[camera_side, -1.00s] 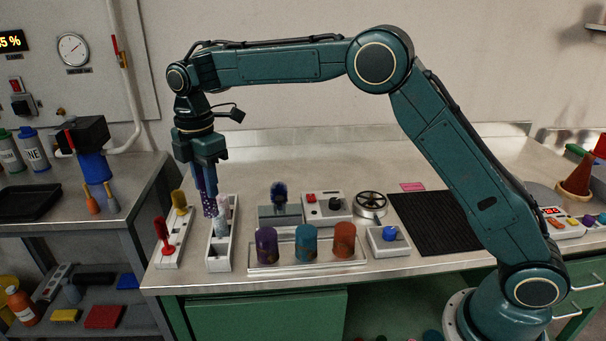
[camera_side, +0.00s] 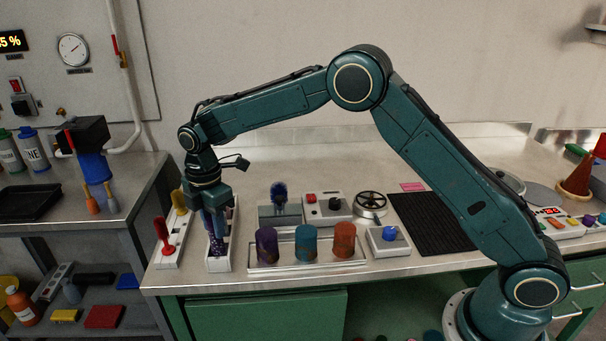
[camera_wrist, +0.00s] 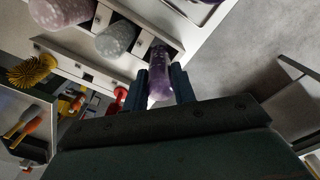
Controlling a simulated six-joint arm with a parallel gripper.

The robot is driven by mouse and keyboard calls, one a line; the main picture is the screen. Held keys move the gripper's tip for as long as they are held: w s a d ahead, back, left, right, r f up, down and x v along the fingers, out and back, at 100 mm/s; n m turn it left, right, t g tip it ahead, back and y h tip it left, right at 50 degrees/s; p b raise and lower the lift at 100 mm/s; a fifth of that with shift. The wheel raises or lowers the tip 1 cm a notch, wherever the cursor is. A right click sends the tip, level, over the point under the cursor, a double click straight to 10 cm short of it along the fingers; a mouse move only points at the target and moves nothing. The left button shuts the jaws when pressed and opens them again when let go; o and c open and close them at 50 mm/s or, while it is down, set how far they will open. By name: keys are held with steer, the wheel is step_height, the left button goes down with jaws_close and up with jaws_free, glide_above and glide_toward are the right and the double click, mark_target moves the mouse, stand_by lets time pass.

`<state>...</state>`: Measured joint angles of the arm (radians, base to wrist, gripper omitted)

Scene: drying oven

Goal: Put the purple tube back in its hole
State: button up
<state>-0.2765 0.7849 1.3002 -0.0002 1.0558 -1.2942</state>
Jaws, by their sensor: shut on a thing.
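My gripper (camera_side: 216,226) is shut on the purple speckled tube (camera_side: 217,246) and holds it upright over the near end of the white rack (camera_side: 219,265). In the wrist view the purple tube (camera_wrist: 160,77) sits between my two fingers (camera_wrist: 160,88), and its far end meets a dark opening in the rack (camera_wrist: 145,42). I cannot tell how deep its end is in the opening. A grey speckled tube (camera_wrist: 116,41) and a pale pink speckled tube (camera_wrist: 60,10) stand in the same rack. In the side view my gripper mostly hides them.
A second rack with a red item (camera_side: 162,236) and a yellow brush (camera_side: 179,201) stands close on the left. A tray with purple (camera_side: 266,244), blue (camera_side: 306,243) and orange (camera_side: 344,240) cylinders stands close on the right.

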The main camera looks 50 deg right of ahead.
steer(key=shift+f, duration=1.5)
steer(key=shift+f, duration=0.1)
steer(key=o, duration=0.9)
steer(key=shift+o, duration=0.2)
step_height(320, 180, up, 12)
steer(key=shift+r, duration=0.1)
